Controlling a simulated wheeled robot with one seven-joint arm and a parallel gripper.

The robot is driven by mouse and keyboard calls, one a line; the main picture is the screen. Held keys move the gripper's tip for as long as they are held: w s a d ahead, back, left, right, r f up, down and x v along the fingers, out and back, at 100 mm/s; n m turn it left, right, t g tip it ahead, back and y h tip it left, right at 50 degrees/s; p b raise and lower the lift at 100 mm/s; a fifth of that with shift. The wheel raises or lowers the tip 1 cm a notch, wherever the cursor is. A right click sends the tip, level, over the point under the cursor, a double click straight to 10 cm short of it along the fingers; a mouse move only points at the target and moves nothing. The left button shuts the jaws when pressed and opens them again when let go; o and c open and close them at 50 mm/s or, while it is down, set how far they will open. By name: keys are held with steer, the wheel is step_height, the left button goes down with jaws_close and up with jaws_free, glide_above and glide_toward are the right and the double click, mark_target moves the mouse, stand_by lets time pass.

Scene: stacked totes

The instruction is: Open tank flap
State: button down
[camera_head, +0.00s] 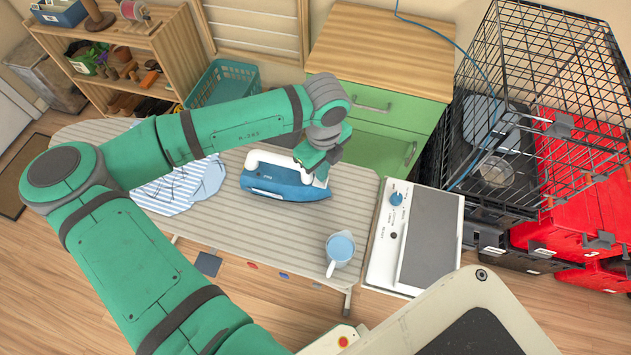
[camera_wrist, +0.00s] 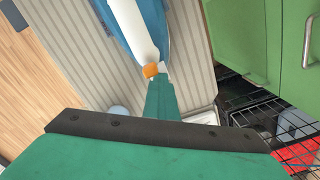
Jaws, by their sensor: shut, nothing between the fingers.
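A blue and white steam iron (camera_head: 285,188) lies on the striped ironing board (camera_head: 352,212) in the head view. Its white handle runs along the top. In the wrist view, the iron (camera_wrist: 136,27) shows from above, with a small orange part (camera_wrist: 151,70) at the near end of its white upper body. This part may be the tank flap, but I cannot tell whether it is open. My gripper (camera_head: 319,168) is at the iron's right end, and its shut, empty fingers (camera_wrist: 160,84) are right by the orange part. I cannot tell whether they touch it.
A blue measuring cup (camera_head: 340,248) stands on the board's right part, and a striped cloth (camera_head: 180,187) lies at its left. A green cabinet (camera_head: 372,151) stands behind. A black wire crate (camera_head: 545,110) and a white appliance (camera_head: 388,245) are to the right.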

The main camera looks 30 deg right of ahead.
steer(key=shift+s+d+f, duration=0.25)
steer(key=shift+s+f, duration=0.05)
steer(key=shift+s, duration=0.35)
steer(key=shift+s+d+f, duration=0.25)
steer(key=shift+s+f, duration=0.05)
steer(key=shift+s, duration=0.3)
steer(key=shift+s+d+f, duration=0.2)
steer(key=shift+s+f, duration=0.05)
steer(key=shift+s, duration=0.05)
steer(key=shift+d+f, duration=0.2)
steer(key=shift+w+a, duration=0.1)
steer(key=shift+a, duration=0.1)
stand_by(0.4)
steer(key=shift+f, duration=0.5)
steer(key=shift+d, duration=0.3)
step_height(320, 180, up, 8)
steer(key=s+d, duration=0.1)
steer(key=s, duration=0.1)
steer(key=shift+d+r, duration=0.2)
steer(key=shift+d, duration=0.2)
stand_by(1.0)
